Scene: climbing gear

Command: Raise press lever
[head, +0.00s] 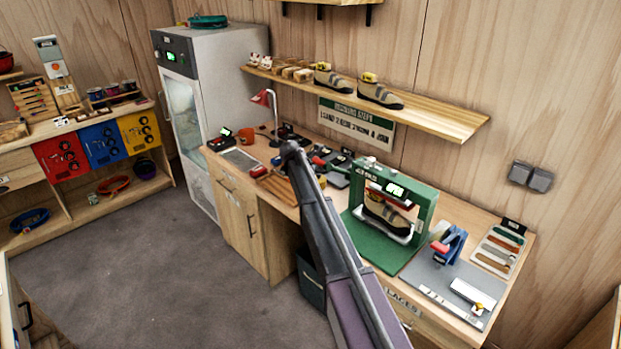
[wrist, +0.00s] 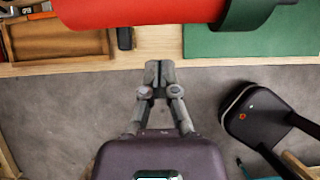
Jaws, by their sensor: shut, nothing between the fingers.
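The green press (head: 424,205) stands on a green mat (head: 372,246) on the workbench, with a beige and dark shoe (head: 384,214) inside it. In the wrist view a thick red bar (wrist: 140,12) with a dark green end (wrist: 248,12) crosses the top, close to the camera; it looks like the press lever's grip. My gripper (wrist: 157,70) is shut and empty, below the red bar in the picture and apart from it. In the head view my arm crosses the middle and hides part of the bench; I cannot make out the lever or fingertips there.
A wooden tray (wrist: 60,42) lies left of the green mat in the wrist view. Right of the press are a blue device (head: 451,245) and a strip tray (head: 498,250). A shelf (head: 440,116) with shoes hangs above. A dark rounded object (wrist: 262,118) is at lower right. The floor (head: 170,280) is clear.

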